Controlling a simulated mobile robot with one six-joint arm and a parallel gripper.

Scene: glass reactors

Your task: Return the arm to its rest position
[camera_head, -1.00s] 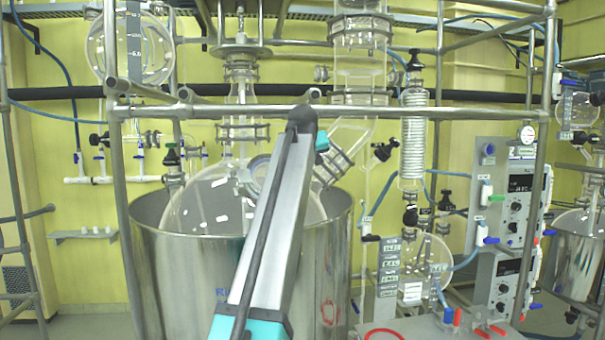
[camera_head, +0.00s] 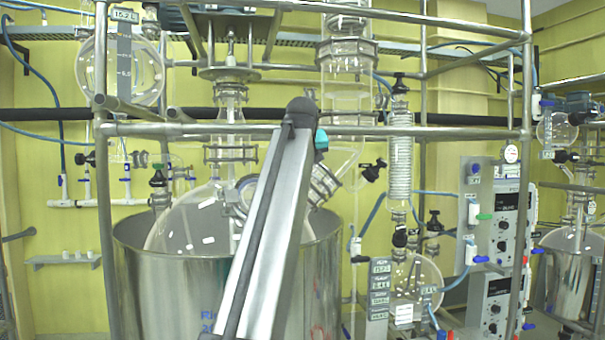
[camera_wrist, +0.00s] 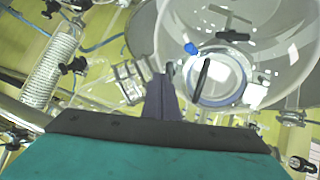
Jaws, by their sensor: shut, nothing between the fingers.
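My arm link rises through the middle of the head view, in front of the glass reactor (camera_head: 190,225) and its steel bath (camera_head: 165,285). A small teal part of my arm shows beside the link's top. My gripper is hidden in the head view. In the wrist view my gripper (camera_wrist: 166,82) shows as dark fingers, shut and empty, above the teal body of the wrist. Behind the fingers is a large clear round glass vessel (camera_wrist: 285,70) with a ringed neck. I cannot tell the gap between fingers and glass.
A steel pipe frame (camera_head: 430,132) crosses in front of the reactor at the height of my arm's top. A glass coil condenser (camera_head: 400,165) and a round flask (camera_head: 425,275) stand to the right. A control panel (camera_head: 490,225) is further right, with a second steel bath (camera_head: 570,270) behind.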

